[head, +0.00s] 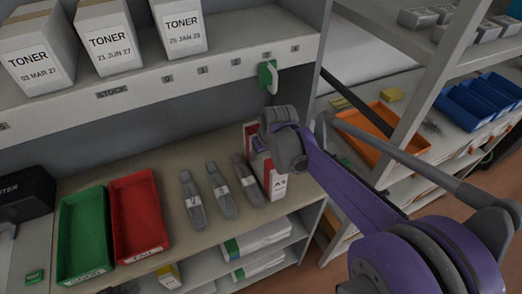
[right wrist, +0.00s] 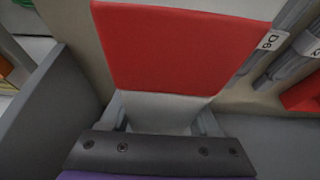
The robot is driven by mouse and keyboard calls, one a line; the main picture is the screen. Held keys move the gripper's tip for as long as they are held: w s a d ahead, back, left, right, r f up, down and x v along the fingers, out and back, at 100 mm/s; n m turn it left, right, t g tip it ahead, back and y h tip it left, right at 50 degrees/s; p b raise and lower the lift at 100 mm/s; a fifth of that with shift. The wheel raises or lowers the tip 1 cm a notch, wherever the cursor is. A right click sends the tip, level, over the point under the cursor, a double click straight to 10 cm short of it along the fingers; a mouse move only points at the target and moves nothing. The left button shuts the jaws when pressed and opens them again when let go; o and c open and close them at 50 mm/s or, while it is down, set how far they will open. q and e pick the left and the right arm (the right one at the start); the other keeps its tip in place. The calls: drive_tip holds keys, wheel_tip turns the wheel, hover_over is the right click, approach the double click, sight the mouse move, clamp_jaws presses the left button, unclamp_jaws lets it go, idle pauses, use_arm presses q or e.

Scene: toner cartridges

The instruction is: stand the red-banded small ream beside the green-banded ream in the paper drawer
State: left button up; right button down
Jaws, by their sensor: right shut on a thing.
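The red-banded small ream (head: 273,178) is white with red and stands upright at the right end of the counter. My right gripper (head: 262,136) is at its top, and the purple arm comes in from the right. In the right wrist view the ream's red band (right wrist: 175,48) fills the top middle, with white paper below it between the two fingers (right wrist: 163,122). The gripper is shut on the ream. I cannot tell whether the ream's base touches the counter. I cannot pick out the paper drawer or a green-banded ream for certain. My left gripper is out of view.
Grey tools (head: 220,190) lie left of the ream, beside red (head: 140,215) and green (head: 85,230) trays. A shelf with toner boxes (head: 110,40) overhangs behind. White paper packs (head: 260,238) lie on shelves below. A shelf post (head: 420,90) stands right.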

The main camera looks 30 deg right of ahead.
drive_tip(key=shift+w+f, duration=0.15)
drive_tip(key=shift+w, duration=0.1)
drive_tip(key=shift+c, duration=0.6)
unclamp_jaws()
drive_tip(key=shift+s, duration=0.1)
